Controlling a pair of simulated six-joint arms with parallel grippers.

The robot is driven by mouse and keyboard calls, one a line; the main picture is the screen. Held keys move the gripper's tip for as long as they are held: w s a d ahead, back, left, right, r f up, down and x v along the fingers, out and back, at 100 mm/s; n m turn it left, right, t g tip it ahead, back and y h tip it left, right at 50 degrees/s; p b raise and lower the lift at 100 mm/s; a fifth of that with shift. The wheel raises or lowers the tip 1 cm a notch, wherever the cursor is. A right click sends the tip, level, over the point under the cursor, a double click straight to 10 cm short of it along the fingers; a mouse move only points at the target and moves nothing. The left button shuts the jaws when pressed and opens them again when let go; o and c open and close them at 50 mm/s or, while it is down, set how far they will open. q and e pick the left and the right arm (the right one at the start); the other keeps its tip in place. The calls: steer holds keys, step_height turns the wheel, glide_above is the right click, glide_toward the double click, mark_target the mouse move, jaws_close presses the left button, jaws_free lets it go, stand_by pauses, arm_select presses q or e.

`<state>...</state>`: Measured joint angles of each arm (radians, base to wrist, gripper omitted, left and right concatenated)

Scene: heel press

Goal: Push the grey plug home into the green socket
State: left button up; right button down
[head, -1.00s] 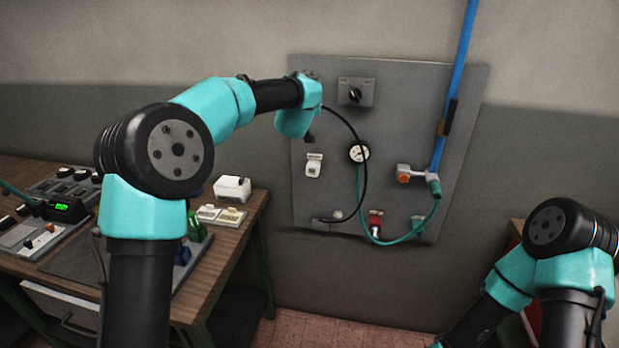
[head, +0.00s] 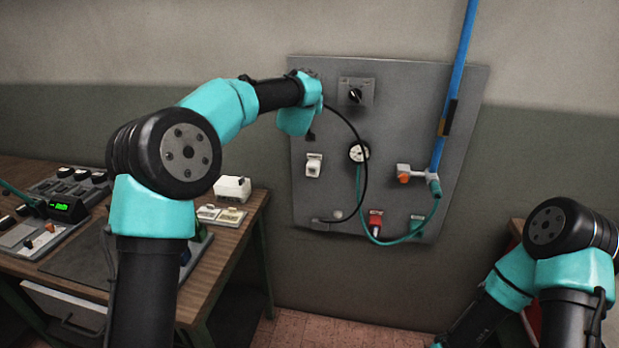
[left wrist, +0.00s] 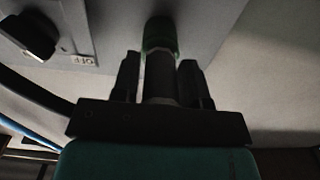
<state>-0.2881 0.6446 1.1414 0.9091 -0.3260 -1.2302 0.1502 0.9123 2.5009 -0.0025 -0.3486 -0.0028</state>
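The green socket (left wrist: 161,32) shows at the top middle of the left wrist view, on the grey panel. The dark grey plug (left wrist: 160,78) stands in line with it, its front end at the socket's mouth. How deep it sits is too dark to tell. My left gripper (left wrist: 159,62) has one finger on each side of the plug, with narrow gaps by the fingertips, so it looks open around it. The plug's rear end is close to the gripper's palm. In the head view my left wrist hides the plug and socket. My right gripper is out of view.
The wall panel (head: 390,120) carries a rotary switch (head: 355,92), a gauge (head: 358,152), a red connector (head: 375,222) and a blue pipe (head: 452,90). A black cable (head: 364,150) loops below my left wrist. A workbench (head: 245,225) stands at left.

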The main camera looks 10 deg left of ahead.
arm_select(q)
steer(key=o, duration=0.4)
steer(key=shift+c, duration=0.2)
steer(key=shift+f, duration=0.1)
steer(key=s, duration=1.7)
steer(key=shift+s+a, duration=0.2)
steer(key=shift+a, duration=0.1)
